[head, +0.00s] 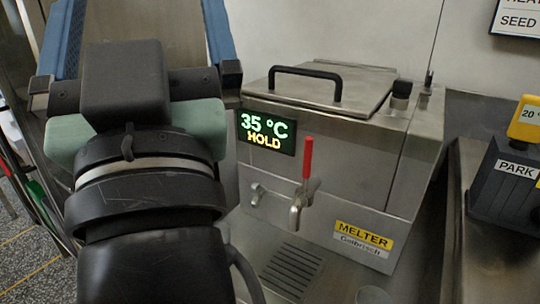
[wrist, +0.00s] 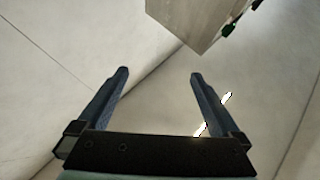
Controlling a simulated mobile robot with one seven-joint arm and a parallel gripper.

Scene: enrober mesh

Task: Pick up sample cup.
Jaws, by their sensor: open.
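My gripper (wrist: 158,75) is open and empty in the wrist view, its two blue fingers spread apart over a pale surface. In the head view its fingers rise at the upper left and their tips run out of the frame. A small pale rounded object (head: 373,295) is cut off by the bottom edge of the head view, in front of the melter. It may be the sample cup, but too little shows to tell. It is well apart from my gripper. No cup shows in the wrist view.
The steel melter (head: 345,150) stands mid-picture with a red-handled tap (head: 304,185) above a slotted drain (head: 290,270). Its display (head: 266,133) reads 35 °C HOLD. A dark PARK block (head: 508,185) with a yellow-topped piece (head: 525,120) is at right. A metal box corner (wrist: 195,20) tops the wrist view.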

